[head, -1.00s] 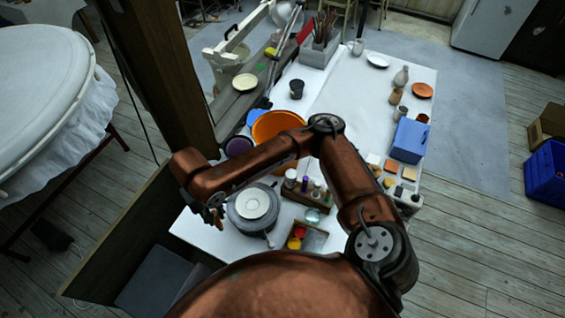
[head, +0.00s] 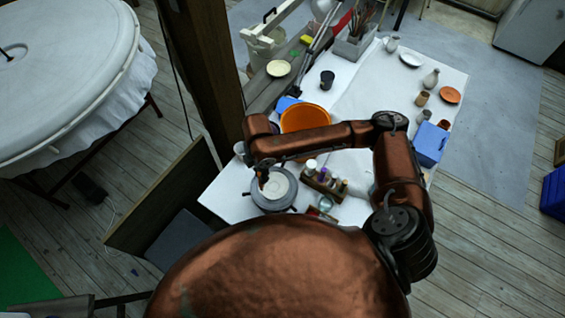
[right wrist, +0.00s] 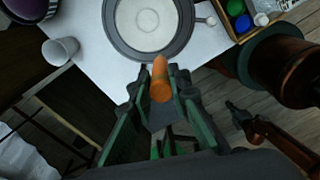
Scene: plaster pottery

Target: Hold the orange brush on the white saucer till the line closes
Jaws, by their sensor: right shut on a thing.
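My right gripper (right wrist: 158,98) is shut on the orange brush (right wrist: 159,80), whose tip points at the white saucer. The white saucer (right wrist: 147,18) lies on a round grey wheel (right wrist: 114,38). In the right wrist view the brush tip overlaps the near rim of the wheel; I cannot tell whether it touches the saucer. In the head view the saucer (head: 281,189) shows beside my right gripper (head: 263,176). No painted line can be made out. My left gripper (right wrist: 238,114) seems to show small and dark at the right of the wrist view, its jaws unclear.
A rack of bottles (head: 325,182) stands right of the wheel, with a tray of paint pots (right wrist: 237,22) near it. A white cup (right wrist: 61,50) and an orange basin (head: 306,116) are close by. The far table middle is mostly clear.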

